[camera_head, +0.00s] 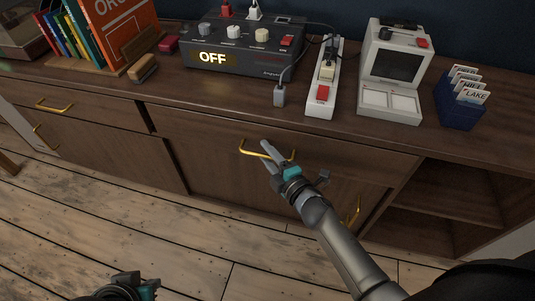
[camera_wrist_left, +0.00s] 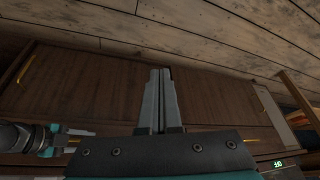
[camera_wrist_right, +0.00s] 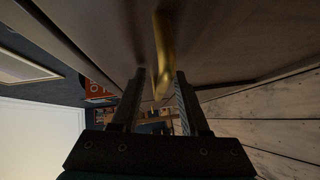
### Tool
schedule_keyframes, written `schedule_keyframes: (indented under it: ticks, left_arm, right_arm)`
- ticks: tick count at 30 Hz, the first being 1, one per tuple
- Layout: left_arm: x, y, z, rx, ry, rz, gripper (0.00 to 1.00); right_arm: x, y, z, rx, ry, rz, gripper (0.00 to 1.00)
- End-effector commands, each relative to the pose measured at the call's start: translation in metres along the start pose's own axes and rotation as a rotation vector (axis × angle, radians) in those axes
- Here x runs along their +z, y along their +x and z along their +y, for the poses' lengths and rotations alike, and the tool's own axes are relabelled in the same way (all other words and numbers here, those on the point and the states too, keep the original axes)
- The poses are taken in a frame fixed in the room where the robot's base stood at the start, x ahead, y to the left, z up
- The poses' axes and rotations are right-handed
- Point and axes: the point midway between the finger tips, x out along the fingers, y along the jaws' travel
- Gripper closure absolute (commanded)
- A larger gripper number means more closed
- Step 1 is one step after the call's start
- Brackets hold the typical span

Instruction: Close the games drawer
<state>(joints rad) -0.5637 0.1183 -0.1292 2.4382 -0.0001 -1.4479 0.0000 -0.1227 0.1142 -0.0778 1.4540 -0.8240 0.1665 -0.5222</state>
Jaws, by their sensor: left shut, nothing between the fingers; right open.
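A wooden drawer front (camera_head: 345,152) with a brass handle (camera_head: 246,148) is in the upper middle of the cabinet. I see no games label, and cannot tell whether this drawer stands slightly out. My right gripper (camera_head: 277,152) is at this handle. In the right wrist view the handle (camera_wrist_right: 163,55) shows between the spread fingers of the right gripper (camera_wrist_right: 157,90), which are not closed on it. My left gripper (camera_head: 140,285) is low at the left, away from the cabinet. Its fingers (camera_wrist_left: 160,75) are together and empty in the left wrist view.
Another drawer with a brass handle (camera_head: 55,105) is at the left. The cabinet top holds a control box (camera_head: 240,50), a power strip (camera_head: 322,80), a white device (camera_head: 390,75) and a blue card holder (camera_head: 457,112). Open shelves (camera_head: 440,205) are at the right. The plank floor (camera_head: 90,220) is clear.

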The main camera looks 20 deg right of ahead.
Motion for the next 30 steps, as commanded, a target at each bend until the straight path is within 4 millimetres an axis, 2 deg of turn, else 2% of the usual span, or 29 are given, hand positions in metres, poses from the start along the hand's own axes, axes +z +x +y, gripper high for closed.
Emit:
schedule_keyframes:
  ticks: [8, 11, 24, 30]
  left_arm:
    - [-0.002, -0.002, 0.000, 0.000, 0.000, 0.004, 1.00]
    - [0.003, 0.010, 0.001, 0.002, 0.002, -0.017, 1.00]
    - [0.028, 0.056, 0.002, 0.006, 0.004, -0.094, 1.00]
    - [0.040, 0.071, 0.003, 0.007, 0.005, -0.120, 1.00]
  right_arm:
    - [-0.001, -0.007, 0.000, -0.002, 0.002, 0.001, 0.55]
    - [-0.001, -0.018, 0.000, -0.004, 0.002, 0.000, 0.55]
    - [-0.001, -0.102, 0.001, -0.004, 0.003, -0.001, 0.55]
    - [0.000, -0.135, 0.001, -0.002, 0.001, -0.001, 0.55]
